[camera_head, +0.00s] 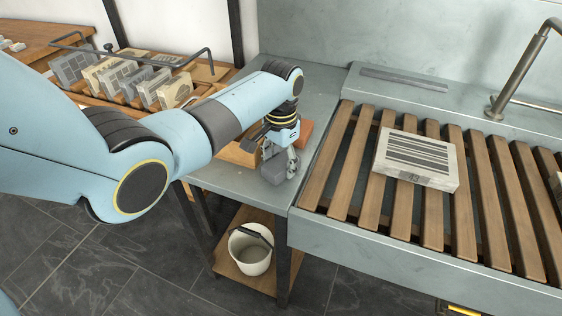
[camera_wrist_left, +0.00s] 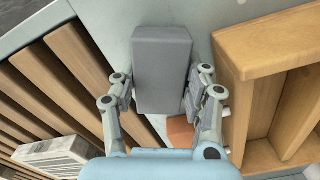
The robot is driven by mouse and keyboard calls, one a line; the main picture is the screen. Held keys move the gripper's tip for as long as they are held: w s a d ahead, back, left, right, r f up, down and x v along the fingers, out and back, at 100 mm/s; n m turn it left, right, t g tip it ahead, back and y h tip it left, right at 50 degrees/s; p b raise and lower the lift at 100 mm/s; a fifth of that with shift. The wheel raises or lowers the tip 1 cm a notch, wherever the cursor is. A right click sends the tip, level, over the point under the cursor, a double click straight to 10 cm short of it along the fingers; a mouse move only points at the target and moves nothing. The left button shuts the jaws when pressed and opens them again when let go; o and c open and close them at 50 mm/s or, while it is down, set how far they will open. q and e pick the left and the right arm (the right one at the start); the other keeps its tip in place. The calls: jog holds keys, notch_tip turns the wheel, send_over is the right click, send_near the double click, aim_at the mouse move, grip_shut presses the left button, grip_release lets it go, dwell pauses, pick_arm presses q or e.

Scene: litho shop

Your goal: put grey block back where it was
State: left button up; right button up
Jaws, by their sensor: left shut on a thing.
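The grey block (camera_head: 274,169) is between the fingers of my left gripper (camera_head: 283,156), over the narrow metal table left of the slatted sink. In the left wrist view the grey block (camera_wrist_left: 160,72) stands out past the fingertips, with one finger of my left gripper (camera_wrist_left: 158,98) on each side of it. The gripper is shut on it. I cannot tell whether the block's underside touches the tabletop. My right gripper is in neither view.
A wooden box (camera_head: 238,153) and a reddish-brown block (camera_head: 306,131) are close to the gripper. A pale printed stone (camera_head: 417,158) lies on the wooden slats (camera_head: 339,157). A bucket (camera_head: 250,251) stands on the shelf below. A rack of slabs (camera_head: 120,80) is behind my arm.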

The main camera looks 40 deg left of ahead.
aim_at(281, 162)
pick_arm(q)
jog(key=o, duration=1.2)
jog(key=shift+f, duration=0.1)
notch_tip(281, 162, up, 12)
jog(key=shift+r+p, duration=0.15)
jog(key=shift+p, duration=0.4)
